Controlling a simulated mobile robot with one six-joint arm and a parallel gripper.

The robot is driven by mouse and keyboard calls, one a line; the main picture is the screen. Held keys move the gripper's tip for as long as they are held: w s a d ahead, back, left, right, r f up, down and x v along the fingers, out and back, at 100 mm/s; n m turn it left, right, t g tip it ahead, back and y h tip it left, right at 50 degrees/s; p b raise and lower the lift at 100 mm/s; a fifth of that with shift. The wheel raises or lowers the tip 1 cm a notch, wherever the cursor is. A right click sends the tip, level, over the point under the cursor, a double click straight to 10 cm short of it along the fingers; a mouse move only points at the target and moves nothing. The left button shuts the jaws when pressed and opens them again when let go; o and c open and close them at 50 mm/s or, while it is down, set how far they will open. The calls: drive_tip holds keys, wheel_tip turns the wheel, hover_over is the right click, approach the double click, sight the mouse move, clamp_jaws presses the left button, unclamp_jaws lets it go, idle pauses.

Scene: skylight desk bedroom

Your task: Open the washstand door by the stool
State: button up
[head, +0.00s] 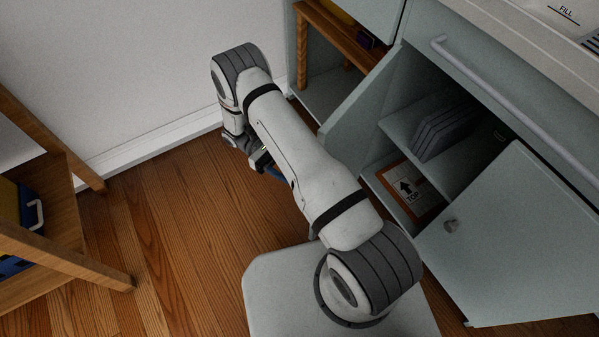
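The pale grey-green washstand (480,62) stands at the right, with its interior in view. A left-hand panel (352,112), which looks like another door standing out from the front, is partly hidden behind my arm. My gripper (264,160) is low, to the left of that panel, and mostly hidden by my forearm. I cannot tell whether it touches the panel or whether its fingers are open. A wooden piece (85,262), possibly the stool, stands at the left edge, cut off by the frame.
Inside the washstand are a shelf (400,127) with grey slats (440,130) and a brown-framed sign (411,192) with an arrow. A long bar handle (500,95) runs along the upper front. Wooden floor (180,210) is clear between the wooden piece and my arm.

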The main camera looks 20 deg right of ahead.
drive_tip(key=shift+v, duration=1.05)
